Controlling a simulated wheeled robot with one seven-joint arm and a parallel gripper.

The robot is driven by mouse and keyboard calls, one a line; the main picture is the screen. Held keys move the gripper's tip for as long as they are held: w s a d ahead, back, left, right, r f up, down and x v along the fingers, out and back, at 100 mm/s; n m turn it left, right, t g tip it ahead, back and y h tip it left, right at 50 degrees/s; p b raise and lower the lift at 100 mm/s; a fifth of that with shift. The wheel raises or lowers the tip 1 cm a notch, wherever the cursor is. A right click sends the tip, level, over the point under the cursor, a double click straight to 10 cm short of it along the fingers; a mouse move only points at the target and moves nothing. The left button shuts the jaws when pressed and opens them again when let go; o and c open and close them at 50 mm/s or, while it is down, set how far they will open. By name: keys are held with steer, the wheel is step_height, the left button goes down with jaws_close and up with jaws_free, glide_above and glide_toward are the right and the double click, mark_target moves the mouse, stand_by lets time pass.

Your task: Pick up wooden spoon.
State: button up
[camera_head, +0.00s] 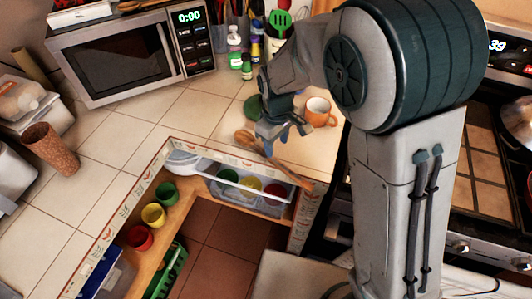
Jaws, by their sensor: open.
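The wooden spoon (244,137) lies on the tiled counter near its front edge, in the middle of the head view. Its rounded end shows just left of my gripper. A thin wooden length (291,172) runs from below the gripper toward the lower right, over the edge of the open cabinet; I cannot tell whether it is all one utensil. My gripper (270,137) is open, pointing down over the wooden pieces, and partly hides them. I cannot tell whether its fingers touch the spoon.
An orange mug (318,112) stands close to the right of my gripper. A green round item (254,107) lies behind it. Bottles (247,68) and a utensil holder stand at the back. A microwave (130,57) is at the back left. Colored cups (153,215) stand in the open cabinet below.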

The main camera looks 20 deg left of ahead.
mark_target(275, 161)
steer(key=shift+a+f+p, duration=0.15)
steer(key=shift+f+p, duration=0.75)
steer(key=shift+f, duration=2.75)
jaws_close()
